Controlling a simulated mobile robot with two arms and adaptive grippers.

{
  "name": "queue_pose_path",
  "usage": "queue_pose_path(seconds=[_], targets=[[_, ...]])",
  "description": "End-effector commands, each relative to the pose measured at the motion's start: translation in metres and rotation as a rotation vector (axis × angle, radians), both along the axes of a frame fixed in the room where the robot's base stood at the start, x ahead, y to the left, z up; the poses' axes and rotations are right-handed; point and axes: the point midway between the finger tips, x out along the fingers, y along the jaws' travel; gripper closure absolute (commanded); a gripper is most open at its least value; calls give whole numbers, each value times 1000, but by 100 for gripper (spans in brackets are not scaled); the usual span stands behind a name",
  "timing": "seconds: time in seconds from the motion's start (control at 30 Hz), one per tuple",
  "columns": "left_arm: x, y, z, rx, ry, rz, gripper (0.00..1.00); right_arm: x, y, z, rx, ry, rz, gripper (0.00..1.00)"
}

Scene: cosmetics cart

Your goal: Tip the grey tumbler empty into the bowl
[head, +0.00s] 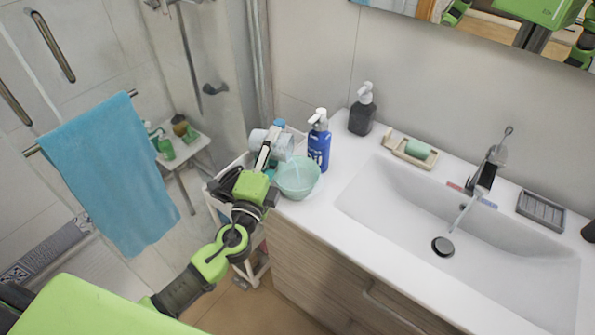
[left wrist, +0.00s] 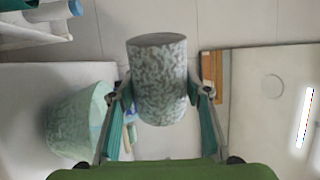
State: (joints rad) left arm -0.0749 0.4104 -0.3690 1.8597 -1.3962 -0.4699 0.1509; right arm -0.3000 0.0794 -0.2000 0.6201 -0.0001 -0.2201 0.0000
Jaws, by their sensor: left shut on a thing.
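The grey tumbler (left wrist: 158,75) is mottled grey and sits between the two fingers of my left gripper (left wrist: 158,97), which is shut on it. In the head view the gripper (head: 266,160) is at the left end of the counter, and the pale tumbler (head: 284,147) is tilted beside and above the bowl. The pale green bowl (head: 298,182) stands on the counter's left corner. It also shows in the left wrist view (left wrist: 72,125), to the left of the tumbler. I cannot tell what is inside the tumbler. My right gripper is not in view.
A blue pump bottle (head: 319,146) stands close behind the bowl, and a dark dispenser (head: 362,112) is farther back. The sink (head: 470,235) fills the right. A white cart (head: 222,205) stands left of the cabinet; a blue towel (head: 110,170) hangs farther left.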

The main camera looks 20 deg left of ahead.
Motion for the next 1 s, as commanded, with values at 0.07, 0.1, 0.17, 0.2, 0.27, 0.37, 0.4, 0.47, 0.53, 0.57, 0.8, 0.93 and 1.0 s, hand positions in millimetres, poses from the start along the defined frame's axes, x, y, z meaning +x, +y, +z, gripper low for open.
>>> queue_pose_path(seconds=[0.07, 0.1, 0.17, 0.2, 0.27, 0.37, 0.4, 0.47, 0.53, 0.57, 0.8, 0.93, 1.0], targets=[[0, 0, 1, 9, -1, -1, 78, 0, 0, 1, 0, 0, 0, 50], [0, -1, 1, 14, -1, 0, 78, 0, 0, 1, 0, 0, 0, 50], [0, -1, 1, 21, -1, 0, 78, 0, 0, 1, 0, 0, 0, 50], [0, -1, 2, 26, -1, -1, 78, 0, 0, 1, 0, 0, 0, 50], [0, -1, 2, 34, 0, -1, 78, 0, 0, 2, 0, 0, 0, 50], [0, -2, 2, 45, 0, 0, 78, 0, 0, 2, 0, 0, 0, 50], [0, -2, 3, 51, 0, 0, 78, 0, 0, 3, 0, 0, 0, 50], [0, -2, 3, 66, 0, 0, 78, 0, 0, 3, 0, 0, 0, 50], [0, -3, 5, 87, 1, -1, 78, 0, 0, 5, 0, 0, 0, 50], [0, -4, 5, 98, 1, 0, 78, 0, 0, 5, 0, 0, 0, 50], [0, 1, -6, -15, 0, 1, 78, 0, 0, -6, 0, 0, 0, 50], [0, 12, 0, -210, -4, 1, 78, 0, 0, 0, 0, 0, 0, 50], [0, 15, -1, -234, -3, 0, 78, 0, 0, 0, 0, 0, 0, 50]])
